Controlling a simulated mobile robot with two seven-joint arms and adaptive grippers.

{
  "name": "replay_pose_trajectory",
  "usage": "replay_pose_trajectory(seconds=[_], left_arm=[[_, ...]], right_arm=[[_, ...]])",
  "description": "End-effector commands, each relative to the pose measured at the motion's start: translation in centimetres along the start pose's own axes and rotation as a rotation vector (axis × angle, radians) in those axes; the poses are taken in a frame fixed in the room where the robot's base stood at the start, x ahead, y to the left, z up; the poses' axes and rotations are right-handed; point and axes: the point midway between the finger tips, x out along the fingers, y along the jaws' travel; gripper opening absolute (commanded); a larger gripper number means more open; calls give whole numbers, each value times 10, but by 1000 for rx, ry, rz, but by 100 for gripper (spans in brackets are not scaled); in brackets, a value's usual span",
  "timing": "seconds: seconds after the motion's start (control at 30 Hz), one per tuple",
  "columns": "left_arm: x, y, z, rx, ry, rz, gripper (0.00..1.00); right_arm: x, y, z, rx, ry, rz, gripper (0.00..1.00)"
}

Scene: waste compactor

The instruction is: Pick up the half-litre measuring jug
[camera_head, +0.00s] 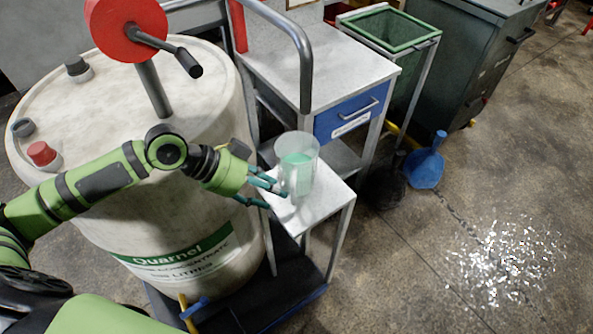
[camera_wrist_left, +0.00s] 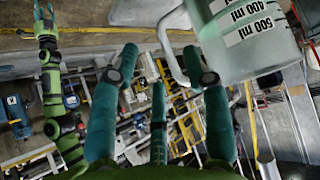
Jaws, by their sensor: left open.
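The half-litre measuring jug (camera_head: 304,174) is clear plastic with a pale green tint inside. It stands upright on a small white stand. In the left wrist view the jug (camera_wrist_left: 245,50) shows at the upper right, with its 500 ml and 400 ml marks. Its pale handle (camera_wrist_left: 166,45) points toward the space between my fingers. My left gripper (camera_head: 266,192) is open, with teal fingers just left of the jug, close to the handle. In the left wrist view the gripper (camera_wrist_left: 160,75) has its fingers spread and empty. Contact cannot be told.
The white stand (camera_head: 318,208) has little free room around the jug. A large Quarnel drum (camera_head: 205,110) is close on the left, under my arm. A cart with a blue drawer (camera_head: 350,117) and a grey rail (camera_head: 306,70) stand behind.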

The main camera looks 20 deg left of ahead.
Motion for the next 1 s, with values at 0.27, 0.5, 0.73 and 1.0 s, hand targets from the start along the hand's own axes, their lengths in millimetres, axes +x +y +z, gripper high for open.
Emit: replay_pose_trajectory(seconds=[0.27, 0.5, 0.73, 1.0], left_arm=[[24, -1, -7, -3, 6, 2, 47], [58, -1, -10, -4, 5, 2, 47], [68, -1, -8, -2, 2, 0, 47], [67, -1, -8, -2, 2, 0, 0]], right_arm=[[-12, -4, -2, 3, 1, -6, 40], [-24, -2, -2, 1, 0, -3, 40], [-24, 2, -1, -2, -3, 2, 40], [-24, 3, 0, -2, -4, 3, 40]])
